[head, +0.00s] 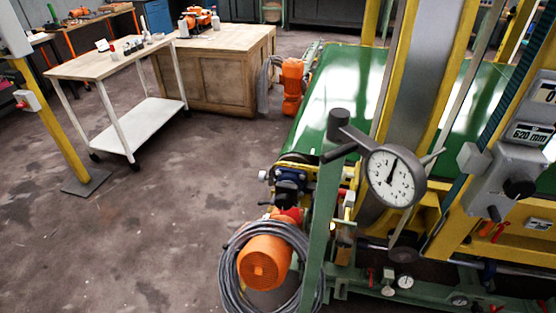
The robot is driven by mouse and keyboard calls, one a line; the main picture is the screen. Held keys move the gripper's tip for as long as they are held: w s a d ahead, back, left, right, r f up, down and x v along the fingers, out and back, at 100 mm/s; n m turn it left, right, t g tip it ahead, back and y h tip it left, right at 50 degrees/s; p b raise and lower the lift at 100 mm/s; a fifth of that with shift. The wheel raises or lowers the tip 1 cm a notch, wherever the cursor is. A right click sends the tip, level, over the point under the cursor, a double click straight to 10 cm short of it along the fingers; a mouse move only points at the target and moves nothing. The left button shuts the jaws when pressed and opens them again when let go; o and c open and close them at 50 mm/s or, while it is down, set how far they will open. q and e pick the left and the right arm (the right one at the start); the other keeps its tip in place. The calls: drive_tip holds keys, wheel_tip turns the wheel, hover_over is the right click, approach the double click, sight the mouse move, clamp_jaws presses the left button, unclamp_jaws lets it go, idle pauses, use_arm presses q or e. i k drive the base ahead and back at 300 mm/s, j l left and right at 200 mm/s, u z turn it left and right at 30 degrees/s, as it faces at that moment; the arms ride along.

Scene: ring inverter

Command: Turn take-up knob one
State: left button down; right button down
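No knob in the head view carries a label I can read as take-up knob one, so I cannot tell which one it is. A round black knob (519,188) sits on the grey control box (497,180) at the right, below a display reading 620 mm (531,134). A black cylindrical handle (339,150) sticks out beside the large round dial gauge (395,177), whose needle points upward. Neither of my grippers shows in this view.
A green conveyor belt (335,95) in a yellow frame fills the right. An orange motor (265,262) with coiled grey cable stands at its near end. A white-legged bench (105,63) and wooden cabinet (215,75) stand back left. The floor (140,220) at left is clear.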

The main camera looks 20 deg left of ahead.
sight(263, 176)
drive_tip(key=j+z, duration=0.15)
drive_tip(key=j, duration=0.45)
drive_tip(key=j+z, duration=0.1)
drive_tip(key=j, duration=0.45)
drive_tip(key=k+j+z, duration=0.15)
drive_tip(key=j, duration=0.45)
drive_tip(key=j+z, duration=0.1)
drive_tip(key=j, duration=0.45)
drive_tip(key=k+j+z, duration=0.5)
drive_tip(key=k+j, duration=0.1)
